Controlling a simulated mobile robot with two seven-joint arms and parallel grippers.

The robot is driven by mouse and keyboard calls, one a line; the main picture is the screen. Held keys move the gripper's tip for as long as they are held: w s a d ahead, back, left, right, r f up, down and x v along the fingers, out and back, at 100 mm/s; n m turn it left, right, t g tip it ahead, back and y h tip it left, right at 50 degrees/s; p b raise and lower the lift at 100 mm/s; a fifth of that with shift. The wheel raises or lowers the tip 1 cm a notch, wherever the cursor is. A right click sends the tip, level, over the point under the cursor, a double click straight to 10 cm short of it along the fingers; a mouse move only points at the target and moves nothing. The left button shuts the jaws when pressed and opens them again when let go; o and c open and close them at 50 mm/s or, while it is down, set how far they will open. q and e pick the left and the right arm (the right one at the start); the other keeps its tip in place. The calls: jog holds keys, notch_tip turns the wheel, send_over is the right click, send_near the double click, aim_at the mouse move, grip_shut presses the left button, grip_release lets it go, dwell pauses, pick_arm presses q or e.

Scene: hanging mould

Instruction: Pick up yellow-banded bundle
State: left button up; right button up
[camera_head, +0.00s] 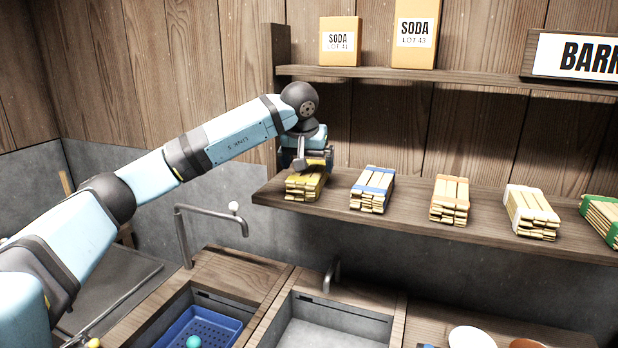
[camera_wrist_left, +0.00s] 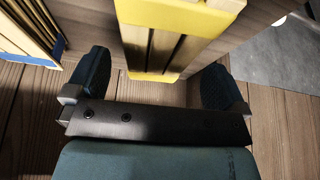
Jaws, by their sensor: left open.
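The yellow-banded bundle (camera_head: 304,187) of wooden sticks lies at the left end of the lower shelf (camera_head: 440,205). My left gripper (camera_head: 308,163) is just above and behind it in the head view and partly hides it. In the left wrist view the bundle's yellow band (camera_wrist_left: 180,18) and stick ends show ahead of the jaws. There my left gripper (camera_wrist_left: 153,82) is open, its two dark fingers apart to either side of the bundle's near end. I cannot tell how deep the bundle sits between them. My right gripper is not in view.
A blue-banded bundle (camera_head: 372,189) stands nearest on the right, then orange (camera_head: 450,200), white (camera_head: 530,212) and green (camera_head: 602,216) ones. An upper shelf (camera_head: 440,77) with soda boxes (camera_head: 340,41) hangs above. A tap (camera_head: 212,217) and sinks lie below.

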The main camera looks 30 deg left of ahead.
aim_at(309, 170)
pick_arm(q)
jog(key=x, duration=0.3)
jog(key=shift+f, duration=0.2)
jog(key=c, duration=1)
jog(key=shift+r, duration=0.1)
